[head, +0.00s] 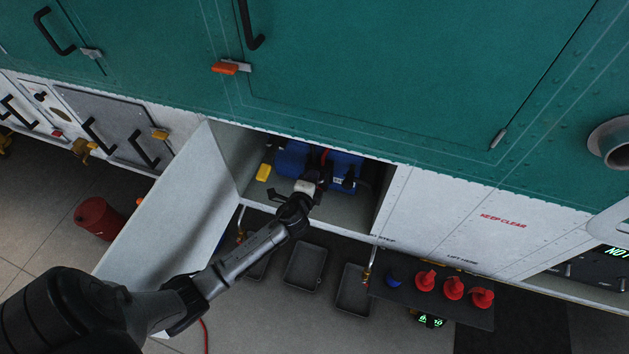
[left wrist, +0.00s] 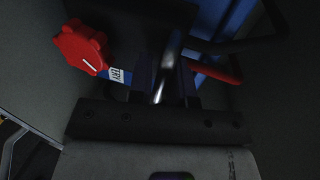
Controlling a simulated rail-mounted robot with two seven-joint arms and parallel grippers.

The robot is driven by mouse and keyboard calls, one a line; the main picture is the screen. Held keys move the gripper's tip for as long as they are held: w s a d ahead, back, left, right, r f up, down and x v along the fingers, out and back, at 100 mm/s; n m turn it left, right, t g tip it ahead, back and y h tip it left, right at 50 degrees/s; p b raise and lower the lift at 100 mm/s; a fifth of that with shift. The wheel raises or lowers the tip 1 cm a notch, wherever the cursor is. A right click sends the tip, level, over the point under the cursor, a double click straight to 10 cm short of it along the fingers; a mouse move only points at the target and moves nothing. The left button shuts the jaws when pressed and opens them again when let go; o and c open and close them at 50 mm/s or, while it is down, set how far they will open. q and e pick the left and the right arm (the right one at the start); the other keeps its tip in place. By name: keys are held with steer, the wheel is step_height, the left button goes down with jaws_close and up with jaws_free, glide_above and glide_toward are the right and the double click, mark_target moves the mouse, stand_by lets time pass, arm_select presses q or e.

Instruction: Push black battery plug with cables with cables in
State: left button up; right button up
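A blue battery (head: 330,163) sits inside the open compartment in the helicopter's white lower side. A black plug with cables (head: 349,180) seems to show at the battery's front right, but it is small and dark. My left gripper (head: 308,183) reaches into the compartment, in front of the battery, and hides part of it. In the left wrist view, the gripper's dark front (left wrist: 165,85) lies close to the battery's blue side (left wrist: 212,55), with a shiny metal part between. Shadow hides the fingertips and whether they touch the plug. My right gripper is out of view.
The compartment door (head: 170,215) hangs open at the left, beside my left arm. A red knob (left wrist: 82,48) and a red cable (left wrist: 225,75) show in the left wrist view. Trays (head: 304,265) and a dark shelf with red caps (head: 453,288) are below.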

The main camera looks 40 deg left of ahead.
arm_select(q)
steer(key=shift+o, duration=1.4)
steer(key=shift+w+r, duration=0.1)
steer(key=shift+s+d, duration=0.15)
steer(key=shift+s, duration=0.15)
steer(key=v, duration=1.3)
steer(key=shift+s+r, duration=0.1)
steer(key=shift+s, duration=0.1)
